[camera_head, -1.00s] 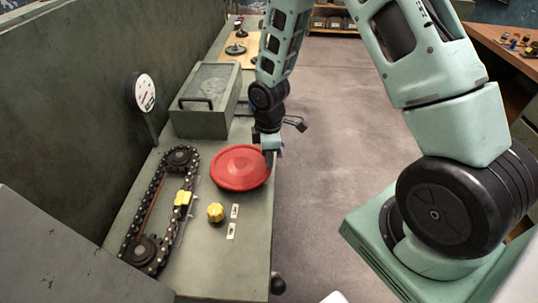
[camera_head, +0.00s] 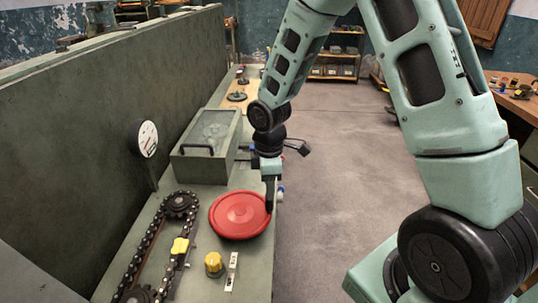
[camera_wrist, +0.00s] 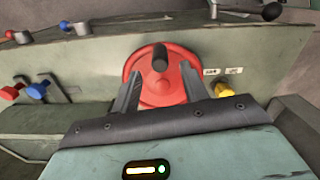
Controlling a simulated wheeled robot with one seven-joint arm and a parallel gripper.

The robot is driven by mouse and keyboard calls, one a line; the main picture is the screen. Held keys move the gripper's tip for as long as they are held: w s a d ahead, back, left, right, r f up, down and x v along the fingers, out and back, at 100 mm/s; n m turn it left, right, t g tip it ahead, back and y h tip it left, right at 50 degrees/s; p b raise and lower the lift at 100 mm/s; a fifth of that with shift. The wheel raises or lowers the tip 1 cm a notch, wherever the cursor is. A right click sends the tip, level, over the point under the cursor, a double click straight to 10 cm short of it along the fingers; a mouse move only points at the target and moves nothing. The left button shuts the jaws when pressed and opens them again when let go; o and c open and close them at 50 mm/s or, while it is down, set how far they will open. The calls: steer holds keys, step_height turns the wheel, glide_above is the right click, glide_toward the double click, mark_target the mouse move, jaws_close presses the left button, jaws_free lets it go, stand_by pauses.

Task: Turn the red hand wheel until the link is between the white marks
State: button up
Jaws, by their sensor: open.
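The red hand wheel (camera_head: 240,215) is a round disc on the green bench; in the wrist view it (camera_wrist: 175,92) faces me, with a dark handle (camera_wrist: 160,58) standing out from it. My gripper (camera_head: 271,198) is at the wheel's right edge in the head view. In the wrist view my gripper (camera_wrist: 160,73) is open, its two fingers apart in front of the wheel with the handle between them in the picture; I cannot tell contact. The yellow link (camera_head: 180,246) sits on the right run of the black chain (camera_head: 146,250). The white marks cannot be made out clearly.
A yellow knob (camera_head: 214,264) and white label plates (camera_head: 232,271) lie in front of the wheel. A green lidded box (camera_head: 207,147) and a round gauge (camera_head: 147,138) stand behind. A tall green panel (camera_head: 90,130) closes the left. The floor to the right is clear.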

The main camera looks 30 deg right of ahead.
step_height(320, 180, up, 10)
steer(key=shift+r, duration=0.25)
stand_by(0.5)
steer(key=s+a+r+m, duration=0.1)
steer(key=s+a+m, duration=0.1)
steer(key=s+a, duration=0.6)
steer(key=s+a+r+m, duration=0.2)
steer(key=s+a, duration=0.6)
steer(key=s, duration=0.7)
steer(key=shift+a+r+m+y, duration=0.2)
steer(key=shift+m+y, duration=0.1)
steer(key=shift+m, duration=0.2)
